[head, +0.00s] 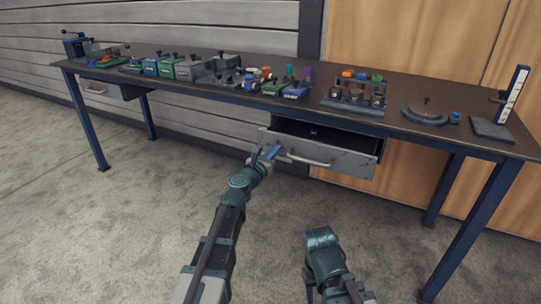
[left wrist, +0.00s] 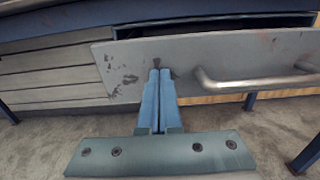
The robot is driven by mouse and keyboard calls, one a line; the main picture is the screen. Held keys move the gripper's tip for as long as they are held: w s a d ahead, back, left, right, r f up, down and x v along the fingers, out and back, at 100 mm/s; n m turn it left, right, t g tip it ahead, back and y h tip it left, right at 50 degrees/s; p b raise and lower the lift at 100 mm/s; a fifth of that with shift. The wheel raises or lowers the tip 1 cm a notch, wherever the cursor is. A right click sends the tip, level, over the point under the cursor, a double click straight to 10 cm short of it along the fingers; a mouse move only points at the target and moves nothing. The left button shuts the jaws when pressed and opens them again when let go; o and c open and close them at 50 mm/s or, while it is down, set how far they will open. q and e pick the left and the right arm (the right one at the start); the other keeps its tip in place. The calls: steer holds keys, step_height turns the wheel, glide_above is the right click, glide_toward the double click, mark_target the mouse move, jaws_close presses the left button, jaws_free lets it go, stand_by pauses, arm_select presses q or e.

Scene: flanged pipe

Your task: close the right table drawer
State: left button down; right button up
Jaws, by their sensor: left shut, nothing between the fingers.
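The right table drawer (head: 335,157) is partly open under the table, with a grey front and a bar handle (head: 309,160). A dark gap shows above its front. My left gripper (head: 268,151) is shut and empty at the left part of the drawer front. In the left wrist view the closed fingertips (left wrist: 157,72) are at the drawer front (left wrist: 130,68), left of the handle (left wrist: 255,82). They look close to the panel or touching it; I cannot tell which. My right arm shows at the bottom of the head view, but its fingers cannot be made out.
The blue-legged table (head: 225,92) carries several boxes and fixtures along its top. A left drawer (head: 97,88) sits under its far left end and looks shut. Table legs stand at both ends. The concrete floor in front is clear.

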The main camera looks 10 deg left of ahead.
arm_select(q)
steer(key=x, duration=1.1)
steer(key=shift+w, duration=0.3)
